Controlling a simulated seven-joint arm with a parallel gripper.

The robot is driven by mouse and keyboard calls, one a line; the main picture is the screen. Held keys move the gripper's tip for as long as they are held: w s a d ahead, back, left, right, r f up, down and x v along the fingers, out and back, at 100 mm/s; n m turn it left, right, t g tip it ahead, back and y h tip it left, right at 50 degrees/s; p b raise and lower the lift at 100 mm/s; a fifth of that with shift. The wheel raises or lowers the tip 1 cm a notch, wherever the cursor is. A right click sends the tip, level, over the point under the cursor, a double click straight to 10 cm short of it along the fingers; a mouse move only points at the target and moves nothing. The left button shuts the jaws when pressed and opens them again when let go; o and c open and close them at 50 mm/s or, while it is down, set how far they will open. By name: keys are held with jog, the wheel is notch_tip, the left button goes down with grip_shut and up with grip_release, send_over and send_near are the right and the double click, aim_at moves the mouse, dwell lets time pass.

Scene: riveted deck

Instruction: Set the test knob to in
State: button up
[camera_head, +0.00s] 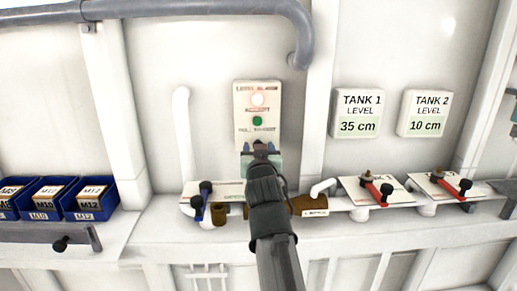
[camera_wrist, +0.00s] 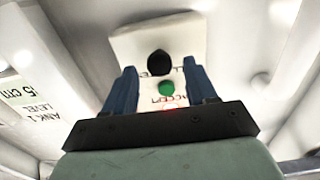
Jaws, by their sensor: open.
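A cream alarm panel (camera_head: 243,100) is on the white wall ahead. It carries a lit pinkish lamp (camera_head: 257,99) above a green button (camera_head: 257,121). My gripper (camera_head: 260,147) is at the panel's lower part and hides the knob in the head view. In the wrist view, a black round knob (camera_wrist: 159,62) shows on the panel (camera_wrist: 130,44), just past the green button (camera_wrist: 166,89). My gripper's blue fingers (camera_wrist: 160,68) are open, one on each side of the knob in the picture. I cannot tell how deep the knob sits between them.
A grey pipe (camera_head: 220,7) crosses above and bends down right of the panel. Below is a shelf with a blue-handled valve (camera_head: 203,190) and red-handled valves (camera_head: 378,192). Tank level signs (camera_head: 360,113) are at right. Blue bins (camera_head: 88,205) stand at left.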

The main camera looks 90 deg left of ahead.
jog(key=d, duration=1.2)
jog(key=shift+d, duration=0.25)
